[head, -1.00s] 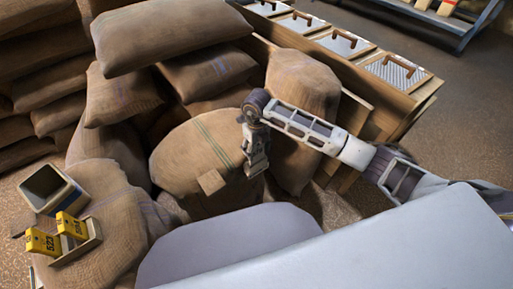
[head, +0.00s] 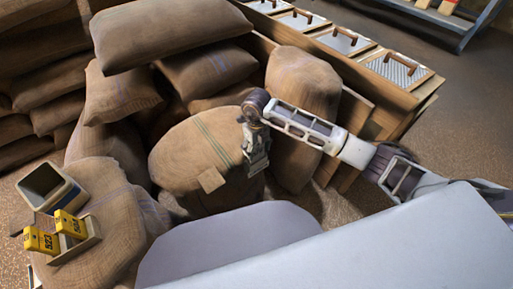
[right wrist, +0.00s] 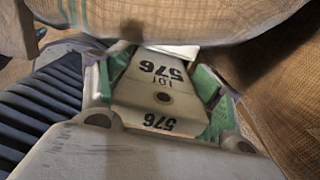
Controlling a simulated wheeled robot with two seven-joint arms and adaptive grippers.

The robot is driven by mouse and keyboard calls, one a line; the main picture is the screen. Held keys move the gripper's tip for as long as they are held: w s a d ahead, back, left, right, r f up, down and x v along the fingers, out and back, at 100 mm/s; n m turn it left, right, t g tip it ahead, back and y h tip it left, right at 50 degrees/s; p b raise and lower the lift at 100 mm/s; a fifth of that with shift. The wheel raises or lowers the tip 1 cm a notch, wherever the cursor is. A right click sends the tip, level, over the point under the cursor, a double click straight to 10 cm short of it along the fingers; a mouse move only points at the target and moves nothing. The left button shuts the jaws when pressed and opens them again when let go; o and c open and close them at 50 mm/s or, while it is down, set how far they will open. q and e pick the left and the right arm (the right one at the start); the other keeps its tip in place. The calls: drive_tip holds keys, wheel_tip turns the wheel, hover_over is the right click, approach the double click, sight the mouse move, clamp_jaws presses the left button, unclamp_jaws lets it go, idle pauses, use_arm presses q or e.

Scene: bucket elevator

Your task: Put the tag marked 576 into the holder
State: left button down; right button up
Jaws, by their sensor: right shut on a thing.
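My right gripper (head: 257,165) hangs beside the right side of the upright sack (head: 190,150) with a green stripe. In the right wrist view, its green-padded fingers (right wrist: 160,95) are shut on a pale tag (right wrist: 150,85) printed LOT 576, which reads upside down there. A small tan patch (head: 212,180) shows on the front of the striped sack, left of the gripper; I cannot tell whether it is the holder. Two yellow tags (head: 55,233), one marked 523, stand in a pale tray (head: 78,246) on the sack at the left. My left gripper is out of view.
An open-topped box (head: 50,187) lies tilted on the left sack (head: 115,220). Full sacks crowd around the striped one. A wooden bin row (head: 410,95) with handled lids runs behind, at the right. Bare floor (head: 470,120) shows at the far right.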

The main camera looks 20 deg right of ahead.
drive_tip(key=shift+f+b, duration=0.75)
drive_tip(key=shift+f, duration=0.35)
idle(0.3)
drive_tip(key=o, duration=1.1)
drive_tip(key=shift+r, duration=0.15)
drive_tip(key=shift+r, duration=5.9)
